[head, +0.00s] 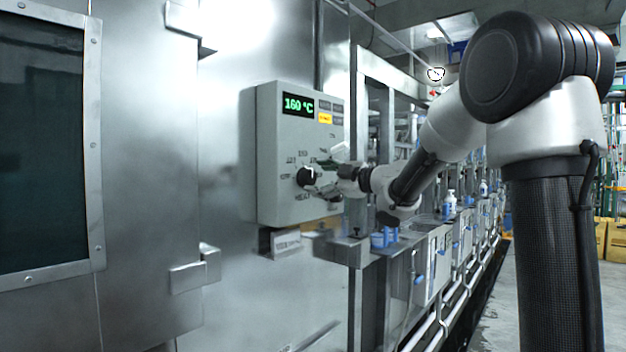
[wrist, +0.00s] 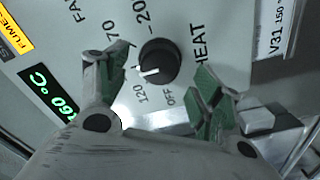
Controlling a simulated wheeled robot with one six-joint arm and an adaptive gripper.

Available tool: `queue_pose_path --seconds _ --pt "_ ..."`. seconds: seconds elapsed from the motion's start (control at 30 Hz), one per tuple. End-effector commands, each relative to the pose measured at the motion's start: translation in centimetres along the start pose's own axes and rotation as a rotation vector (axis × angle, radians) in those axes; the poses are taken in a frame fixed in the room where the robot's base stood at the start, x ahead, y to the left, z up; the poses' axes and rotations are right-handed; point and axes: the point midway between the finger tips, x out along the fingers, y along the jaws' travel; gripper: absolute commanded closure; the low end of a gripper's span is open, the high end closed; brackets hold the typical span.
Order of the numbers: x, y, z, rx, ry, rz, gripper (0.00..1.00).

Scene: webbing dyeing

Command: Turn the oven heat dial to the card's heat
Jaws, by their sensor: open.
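The heat dial (wrist: 160,62) is a round black knob with a white pointer on the grey control box (head: 285,205). In the wrist view its pointer aims left, between the 120 mark and a label that reads 70, perhaps partly hidden. It also shows in the head view (head: 306,176). My gripper (wrist: 164,68) is open, its green-padded fingers on either side of the dial; I see gaps, not clear contact. The display (head: 298,105) reads 160 °C. A white card (wrist: 279,30) at the wrist view's upper right reads V31 and about 150, partly cut off.
A yellow fumes label (wrist: 12,38) is beside the display. The steel oven wall (head: 225,200) stands left of the box. Bottles (head: 449,203) and a row of machine units with pipes recede to the right.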

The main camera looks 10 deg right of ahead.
Motion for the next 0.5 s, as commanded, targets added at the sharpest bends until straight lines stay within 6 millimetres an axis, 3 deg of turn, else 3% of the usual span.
queue_pose_path --seconds 0.1,0.3,0.5 --pt "-3.0 0.1 0.0 -0.001 -0.003 0.003 0.33" --pt "-6.9 0.1 0.1 0.0 -0.003 0.002 0.33" --pt "-8.5 0.0 0.0 0.0 0.0 0.0 0.33"
